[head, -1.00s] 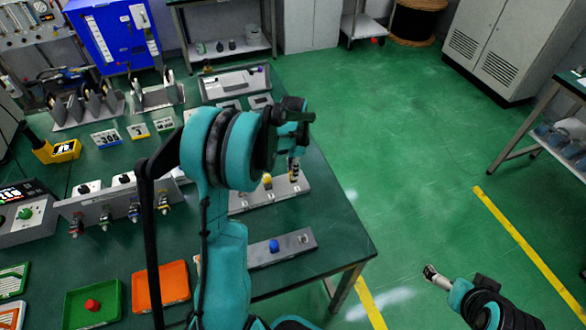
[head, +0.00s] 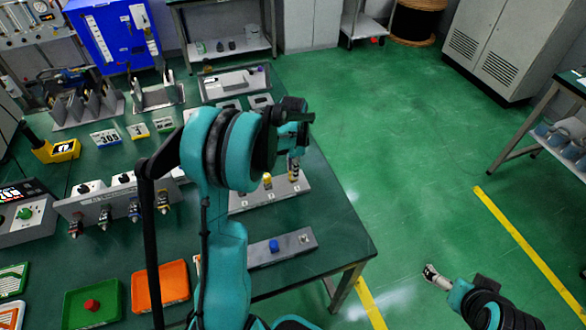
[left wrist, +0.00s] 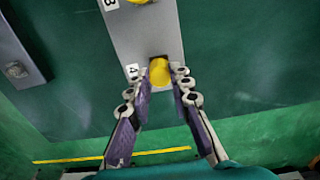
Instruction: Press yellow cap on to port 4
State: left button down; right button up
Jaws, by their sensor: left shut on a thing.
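A grey port strip (head: 243,203) lies near the right edge of the green table; it also fills the upper middle of the left wrist view (left wrist: 140,38). A yellow cap (left wrist: 160,72) is at the strip's end beside the label 4 (left wrist: 133,72). My left gripper (left wrist: 161,82) is shut on this cap, one finger on each side. In the head view the left gripper (head: 294,168) points down at the strip, and the fingers largely hide the cap. Whether the cap is fully seated cannot be seen. My right gripper (head: 432,272) hangs over the floor, away from the table.
Another yellow cap (head: 267,181) stands on the strip beside the held one, at label 3. A second grey strip with a blue cap (head: 274,245) lies nearer. Green (head: 92,300) and orange (head: 160,286) trays are at the lower left.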

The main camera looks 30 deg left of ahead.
pick_arm(q)
jog(key=shift+f, duration=0.4)
jog(key=c, duration=1.3)
grip_release()
notch_tip(320, 180, up, 12)
jog(key=shift+d, duration=0.1)
jog(key=s+d+r+n+t, duration=0.3)
jog(key=s+d+r+n, duration=0.1)
jog(key=s+d, duration=0.4)
jog(key=s+d+f+n+t, duration=0.3)
jog(key=s+d, duration=0.4)
jog(key=s, duration=0.4)
jog(key=shift+d+n+t, duration=0.15)
jog(key=shift+n+t, duration=0.35)
jog(key=shift+n, duration=0.1)
